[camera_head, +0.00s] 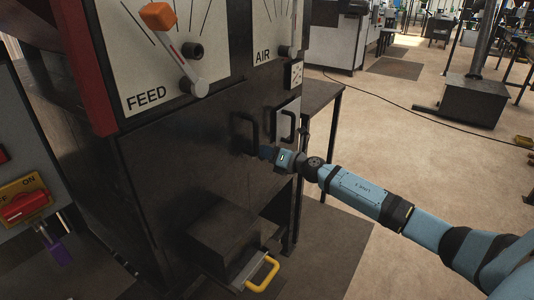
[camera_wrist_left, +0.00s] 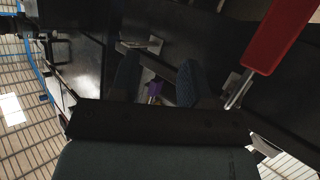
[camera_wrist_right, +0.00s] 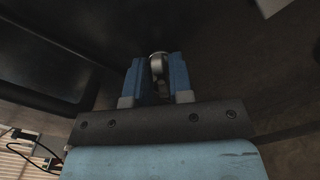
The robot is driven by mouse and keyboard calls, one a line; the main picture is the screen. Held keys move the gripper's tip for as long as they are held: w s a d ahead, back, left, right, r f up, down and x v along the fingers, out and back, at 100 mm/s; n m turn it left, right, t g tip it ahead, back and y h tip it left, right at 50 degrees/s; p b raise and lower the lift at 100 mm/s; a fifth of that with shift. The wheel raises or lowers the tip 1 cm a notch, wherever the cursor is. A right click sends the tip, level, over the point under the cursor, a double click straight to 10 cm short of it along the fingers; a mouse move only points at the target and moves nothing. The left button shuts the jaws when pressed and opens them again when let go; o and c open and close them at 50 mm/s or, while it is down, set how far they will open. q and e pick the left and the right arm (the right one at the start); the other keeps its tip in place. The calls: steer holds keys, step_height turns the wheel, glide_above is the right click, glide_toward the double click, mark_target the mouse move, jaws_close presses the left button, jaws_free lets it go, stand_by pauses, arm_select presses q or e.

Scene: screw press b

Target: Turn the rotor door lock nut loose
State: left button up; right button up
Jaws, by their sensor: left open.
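My right gripper (camera_head: 262,152) is at the dark front panel of the machine, just below a black handle. In the right wrist view, its blue fingers (camera_wrist_right: 159,75) are closed around a small grey rounded metal piece (camera_wrist_right: 158,66), which appears to be the lock nut. The nut is hidden by the gripper in the head view. My left gripper (camera_wrist_left: 157,78) is open and shows only in the left wrist view. Nothing is held between its fingers; a purple object (camera_wrist_left: 154,90) shows beyond the gap.
A black handle (camera_head: 245,130) and a handle on a light plate (camera_head: 285,122) project above my right gripper. A yellow-handled drawer (camera_head: 262,274) sticks out below. A red switch (camera_head: 25,206) is at left. Open floor (camera_head: 400,150) lies to the right.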

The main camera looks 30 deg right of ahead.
steer(key=shift+o, duration=1)
arm_select(q)
steer(key=shift+s+d+f, duration=0.1)
steer(key=shift+s+f, duration=0.1)
steer(key=shift+f, duration=0.05)
steer(key=shift+s+f, duration=0.1)
arm_select(e)
steer(key=v, duration=1.4)
arm_select(q)
steer(key=shift+f, duration=0.1)
steer(key=shift+a, duration=0.2)
